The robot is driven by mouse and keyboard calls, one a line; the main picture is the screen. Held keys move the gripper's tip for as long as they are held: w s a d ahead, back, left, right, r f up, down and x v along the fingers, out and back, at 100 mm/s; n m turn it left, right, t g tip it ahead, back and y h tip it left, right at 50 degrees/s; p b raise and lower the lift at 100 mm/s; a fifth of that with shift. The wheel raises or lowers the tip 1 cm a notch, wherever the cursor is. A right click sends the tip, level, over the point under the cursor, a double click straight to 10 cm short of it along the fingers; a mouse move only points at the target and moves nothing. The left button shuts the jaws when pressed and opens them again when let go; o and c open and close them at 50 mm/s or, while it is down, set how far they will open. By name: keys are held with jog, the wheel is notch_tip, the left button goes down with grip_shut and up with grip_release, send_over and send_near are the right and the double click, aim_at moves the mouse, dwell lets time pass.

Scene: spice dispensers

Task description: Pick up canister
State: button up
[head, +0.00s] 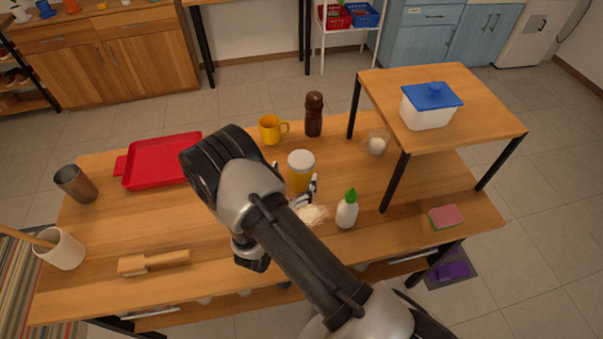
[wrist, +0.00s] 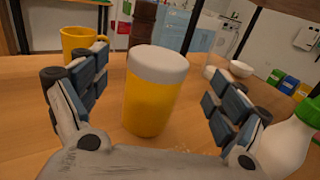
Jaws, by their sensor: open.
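The canister (head: 301,172) has a yellow body and a white lid and stands upright on the wooden table. In the wrist view the canister (wrist: 154,92) is centred between my fingers. My gripper (head: 294,183) is open, with one finger on either side of the canister and a visible gap to each. In the wrist view my gripper (wrist: 150,90) shows both padded fingers apart. My arm hides part of the table in front of the canister in the head view.
A yellow mug (head: 269,130) and a brown grinder (head: 314,114) stand behind the canister. A white bottle with a green tip (head: 347,211) stands at right, near a pale spill (head: 313,215). A red tray (head: 163,160) lies left. A raised shelf (head: 470,110) stands at right.

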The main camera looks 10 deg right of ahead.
aim_at(301, 159)
jog(key=b+x, duration=0.1)
jog(key=x, duration=0.5)
jog(key=shift+w+d+r+b, duration=0.15)
jog(key=shift+w+r+b, duration=0.05)
jog(key=shift+w+b, duration=0.15)
jog(key=shift+s, duration=0.1)
jog(key=shift+c, duration=0.5)
jog(key=c, duration=1.5)
